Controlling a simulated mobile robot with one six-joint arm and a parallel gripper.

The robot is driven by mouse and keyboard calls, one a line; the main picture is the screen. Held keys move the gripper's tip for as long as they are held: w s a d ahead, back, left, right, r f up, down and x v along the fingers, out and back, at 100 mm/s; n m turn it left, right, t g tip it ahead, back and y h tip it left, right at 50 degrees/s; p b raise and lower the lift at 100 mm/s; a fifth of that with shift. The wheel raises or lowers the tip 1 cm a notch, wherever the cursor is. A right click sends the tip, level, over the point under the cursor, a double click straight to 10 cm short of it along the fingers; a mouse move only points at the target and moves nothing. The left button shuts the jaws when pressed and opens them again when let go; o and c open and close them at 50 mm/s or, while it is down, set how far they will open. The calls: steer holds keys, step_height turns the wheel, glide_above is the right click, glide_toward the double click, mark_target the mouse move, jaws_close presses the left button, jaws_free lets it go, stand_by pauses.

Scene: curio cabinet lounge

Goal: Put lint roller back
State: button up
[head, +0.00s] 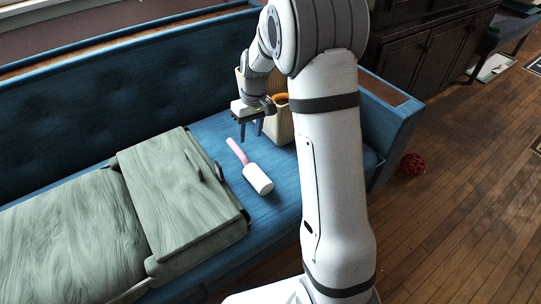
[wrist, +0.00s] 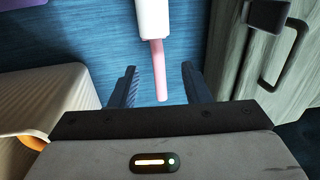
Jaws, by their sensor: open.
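The lint roller lies on the blue sofa seat (head: 215,135). Its white roll (head: 258,178) points toward the front of the seat and its pink handle (head: 237,151) toward the back. My gripper (head: 250,136) is open and empty above the seat, near the handle's end. In the wrist view the open fingers (wrist: 160,85) stand to either side of the pink handle (wrist: 158,75), apart from it. The white roll (wrist: 154,18) extends beyond the fingertips, cut off by the top edge.
A beige bin (head: 281,127) with something orange inside (head: 281,98) stands right of the roller, partly hidden by my arm. A green wooden case with a handle (head: 180,190) lies left of the roller.

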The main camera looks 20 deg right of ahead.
steer(key=s+r+m, duration=0.1)
steer(key=s+r, duration=0.1)
steer(key=s, duration=0.6)
steer(key=s+d+r+m+t+h, duration=0.1)
steer(key=s+r, duration=0.2)
steer(key=s, duration=0.6)
steer(key=s+d+r+m, duration=0.1)
steer(key=s+r+m, duration=0.1)
steer(key=s, duration=0.7)
steer(key=shift+d+r+t+h, duration=0.2)
steer(key=shift+r+t+h, duration=0.15)
steer(key=shift+r, duration=0.4)
steer(key=shift+s, duration=0.2)
steer(key=shift+c, duration=0.7)
steer(key=shift+a, duration=0.1)
